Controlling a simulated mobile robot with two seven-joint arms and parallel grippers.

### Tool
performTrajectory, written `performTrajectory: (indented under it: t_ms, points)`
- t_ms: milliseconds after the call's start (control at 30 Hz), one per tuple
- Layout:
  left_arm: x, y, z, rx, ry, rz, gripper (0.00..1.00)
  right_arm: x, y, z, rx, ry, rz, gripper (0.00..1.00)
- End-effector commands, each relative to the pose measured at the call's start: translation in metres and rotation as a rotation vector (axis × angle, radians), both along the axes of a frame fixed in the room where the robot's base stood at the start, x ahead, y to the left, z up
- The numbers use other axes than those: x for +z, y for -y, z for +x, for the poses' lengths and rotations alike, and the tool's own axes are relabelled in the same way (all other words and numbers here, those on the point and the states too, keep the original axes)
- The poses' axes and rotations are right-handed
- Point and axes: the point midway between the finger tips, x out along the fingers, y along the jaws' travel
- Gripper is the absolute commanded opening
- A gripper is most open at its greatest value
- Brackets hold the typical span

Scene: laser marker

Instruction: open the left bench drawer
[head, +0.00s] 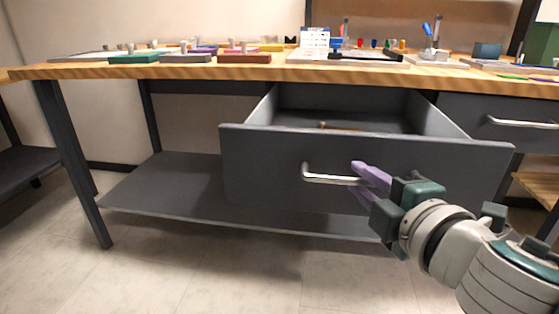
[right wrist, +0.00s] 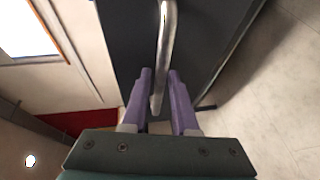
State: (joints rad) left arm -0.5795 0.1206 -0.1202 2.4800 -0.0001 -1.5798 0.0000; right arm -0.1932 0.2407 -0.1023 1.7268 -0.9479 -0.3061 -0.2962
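The left bench drawer (head: 270,165) is grey and stands pulled out from under the wooden bench top, with its inside showing. A small brown item (head: 323,125) lies inside it. Its silver bar handle (head: 325,175) is on the front face and also shows in the right wrist view (right wrist: 165,50). My right gripper (head: 362,173) is at the right end of the handle. In the right wrist view its purple fingers (right wrist: 160,85) are apart, with the handle's end between them and a gap on the right side. My left gripper is not in view.
The bench top (head: 200,71) holds several coloured blocks, trays and pens. A second drawer (head: 500,125) at the right is shut. A grey lower shelf (head: 170,190) is below the open drawer. The floor (head: 180,265) in front is clear.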

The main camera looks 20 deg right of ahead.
Motion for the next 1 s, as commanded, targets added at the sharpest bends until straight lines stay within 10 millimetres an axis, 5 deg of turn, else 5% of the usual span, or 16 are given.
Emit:
performTrajectory:
  t_ms: [167, 600, 1000]
  points:
    - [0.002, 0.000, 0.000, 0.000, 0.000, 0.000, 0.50, 0.002, -0.002, -0.010, 0.000, -0.002, 0.002, 0.27]
    - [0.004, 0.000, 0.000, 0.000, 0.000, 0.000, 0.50, 0.014, -0.013, -0.084, -0.001, -0.003, 0.003, 0.27]
    - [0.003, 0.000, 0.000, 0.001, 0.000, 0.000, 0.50, 0.018, -0.015, -0.097, 0.000, 0.000, 0.000, 0.27]
